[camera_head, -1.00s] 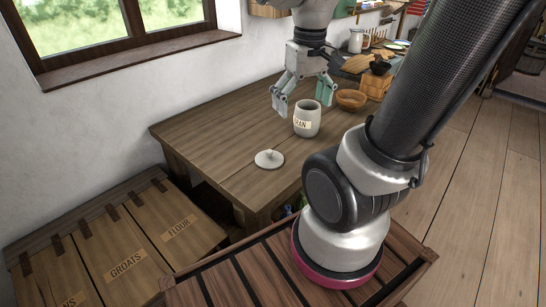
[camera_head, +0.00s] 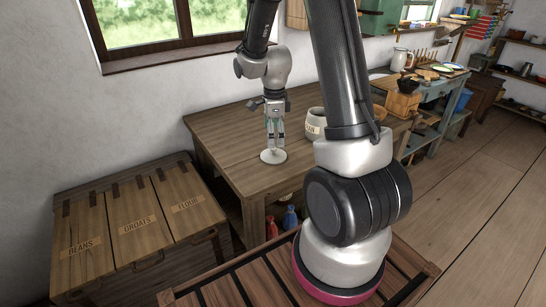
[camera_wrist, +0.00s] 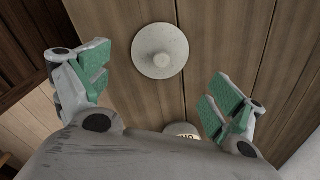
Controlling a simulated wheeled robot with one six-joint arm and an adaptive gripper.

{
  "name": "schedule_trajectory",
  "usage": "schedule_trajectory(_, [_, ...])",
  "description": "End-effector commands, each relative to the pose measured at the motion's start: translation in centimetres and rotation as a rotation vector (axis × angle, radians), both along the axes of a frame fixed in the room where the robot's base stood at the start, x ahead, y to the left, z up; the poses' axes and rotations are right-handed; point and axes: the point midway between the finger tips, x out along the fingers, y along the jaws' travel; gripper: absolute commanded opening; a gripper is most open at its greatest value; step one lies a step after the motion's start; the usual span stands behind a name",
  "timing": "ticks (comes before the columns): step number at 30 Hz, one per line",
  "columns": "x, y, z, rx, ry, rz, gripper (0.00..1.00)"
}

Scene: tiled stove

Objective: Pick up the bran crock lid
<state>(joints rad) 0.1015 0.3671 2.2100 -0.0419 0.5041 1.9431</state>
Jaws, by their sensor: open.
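The bran crock lid (camera_head: 273,156) is a pale round disc with a small knob, lying flat on the wooden table near its front edge. It also shows in the wrist view (camera_wrist: 160,52), whole and uncovered, at top centre. My gripper (camera_head: 275,143) points down just above the lid in the head view. In the wrist view its green-padded fingers (camera_wrist: 157,92) are spread wide and empty, with the lid beyond them. The pale crock (camera_head: 316,122) stands upright on the table to the right of the lid. Its labelled side shows at the bottom of the wrist view (camera_wrist: 182,130).
The table (camera_head: 225,140) is clear left of the lid. My arm hides part of its right side. A wooden bowl (camera_head: 379,113) and a wooden box (camera_head: 402,103) are at the right. Labelled bins (camera_head: 135,225) stand at the left front.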

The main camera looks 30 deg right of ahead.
Motion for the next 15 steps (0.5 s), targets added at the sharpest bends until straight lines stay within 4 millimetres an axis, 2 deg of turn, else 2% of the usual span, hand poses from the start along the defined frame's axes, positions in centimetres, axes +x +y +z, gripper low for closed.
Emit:
schedule_trajectory(12, [0.1,-0.1,-6.0,0.000,0.005,0.002,0.94])
schedule_trajectory(15, [0.1,-0.1,-6.8,0.000,0.002,0.003,0.94])
